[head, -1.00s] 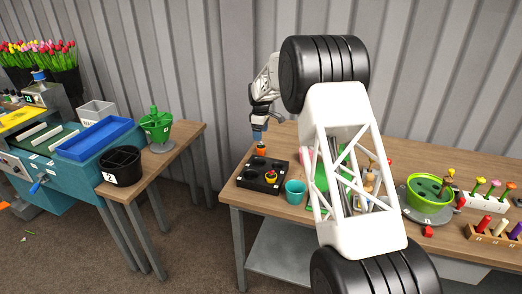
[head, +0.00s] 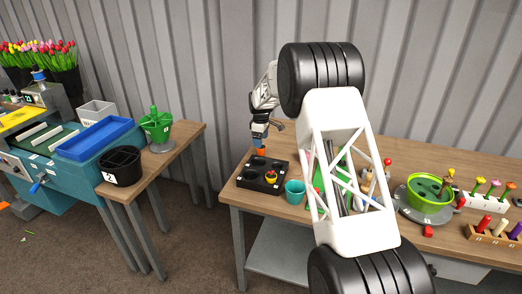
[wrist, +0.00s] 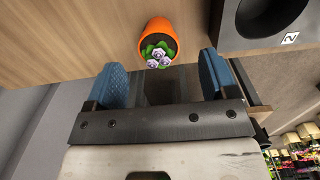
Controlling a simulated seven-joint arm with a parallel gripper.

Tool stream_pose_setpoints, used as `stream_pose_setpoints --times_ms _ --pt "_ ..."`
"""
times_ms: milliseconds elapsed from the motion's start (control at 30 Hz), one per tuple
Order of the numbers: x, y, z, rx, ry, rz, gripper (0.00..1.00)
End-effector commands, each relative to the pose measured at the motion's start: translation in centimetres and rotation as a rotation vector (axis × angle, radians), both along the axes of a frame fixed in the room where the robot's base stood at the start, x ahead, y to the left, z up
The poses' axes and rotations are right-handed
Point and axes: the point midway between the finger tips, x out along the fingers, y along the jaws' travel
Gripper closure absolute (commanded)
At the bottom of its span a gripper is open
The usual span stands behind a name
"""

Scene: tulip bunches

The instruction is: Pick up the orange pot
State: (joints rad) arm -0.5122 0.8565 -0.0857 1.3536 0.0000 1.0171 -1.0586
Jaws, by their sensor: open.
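The orange pot (head: 261,151) stands on the right-hand wooden table, just behind the black tray. In the wrist view the orange pot (wrist: 157,28) holds pale purple flowers and green leaves. My gripper (head: 259,143) is right above the pot in the head view and partly covers it. In the wrist view my gripper (wrist: 162,60) is open. Its two blue fingers are spread wide, and the pot lies beyond the tips, between their lines. I see no contact with the pot.
The black tray (head: 249,184) with round holes is close by, holding a small pot with yellow flowers (head: 271,178). Its corner (wrist: 228,38) shows right of the pot. A teal cup (head: 295,193) stands right of the tray. My arm hides the table's middle.

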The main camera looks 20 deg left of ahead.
Motion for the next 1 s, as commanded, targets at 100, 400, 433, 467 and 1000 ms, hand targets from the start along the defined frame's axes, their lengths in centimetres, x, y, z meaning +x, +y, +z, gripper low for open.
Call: stream_pose_setpoints --times_ms 100,400,433,467,1000 --pt "0.1 0.0 -1.3 -0.001 0.001 0.000 0.21" --pt "0.1 -0.1 -3.8 0.000 0.000 0.000 0.21" --pt "0.1 -0.1 -3.9 0.000 0.000 0.000 0.21" --pt "0.1 0.0 -4.0 0.000 0.000 0.000 0.21" --pt "0.1 -0.1 -4.0 0.000 0.000 0.000 0.21"
